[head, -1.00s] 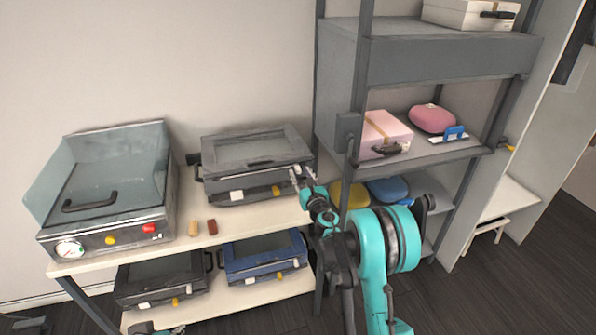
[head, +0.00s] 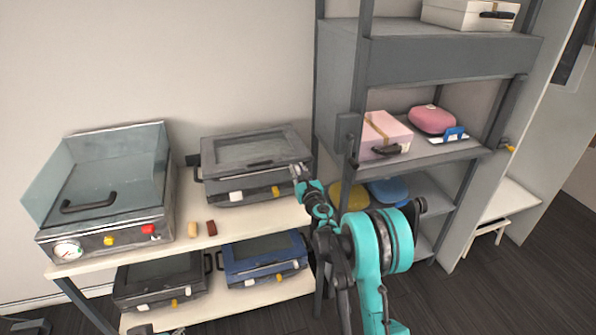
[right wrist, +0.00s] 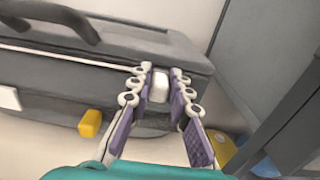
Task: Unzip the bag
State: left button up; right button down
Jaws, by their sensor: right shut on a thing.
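The grey bag (head: 252,150) is a boxy case with a dark handle on its lid, lying closed on the upper level of the bench. In the right wrist view, the bag (right wrist: 40,58) shows a pale zip line along its front. A small white zip pull (right wrist: 159,86) is at its right front corner. My right gripper (head: 298,172) is at this corner. In the right wrist view, its fingers (right wrist: 160,92) are shut on the white pull. I cannot make out my left gripper; only an unclear fragment shows at the bottom edge of the head view.
A clear-lidded machine (head: 105,195) stands left of the bag. Two small blocks, tan (head: 193,229) and red (head: 212,228), lie in front. Black (head: 160,283) and blue (head: 262,262) cases lie below. A shelf post (head: 362,90) stands close on the right.

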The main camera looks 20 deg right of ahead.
aim_at(222, 178)
jog(key=a, duration=0.8)
jog(key=a+b, duration=0.1)
jog(key=a, duration=0.8)
jog(key=s+a+b, duration=0.1)
jog(key=a, duration=0.8)
jog(key=shift+a, duration=0.15)
jog(key=c, duration=1.6)
grip_release()
jog(key=shift+o, duration=0.8)
jog(key=shift+a, duration=0.15)
jog(key=s, duration=1.2)
jog(key=shift+d, duration=0.25)
